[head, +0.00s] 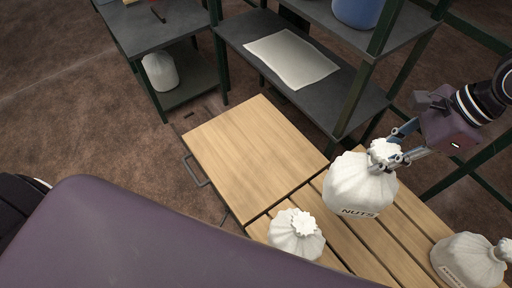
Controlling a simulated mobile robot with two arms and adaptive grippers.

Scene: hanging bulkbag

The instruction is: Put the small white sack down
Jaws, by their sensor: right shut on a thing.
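A small white sack (357,188) marked "NUTS" hangs upright from my right gripper (390,152) in the head view. The gripper is shut on the sack's gathered neck. The sack appears over the slatted right part of the wooden table (245,150); I cannot tell whether its base touches the slats. A second white sack (297,238) stands on the slats at the near edge. A third white sack (465,262) with lettering stands at the lower right. My left gripper is not in view.
The solid wooden top at the left of the table is bare. Behind it stands a dark shelf unit (235,30) with a white flat sheet (292,58) and a blue container (357,12). A dark side table (145,28) holds another white sack (160,71) on its lower shelf.

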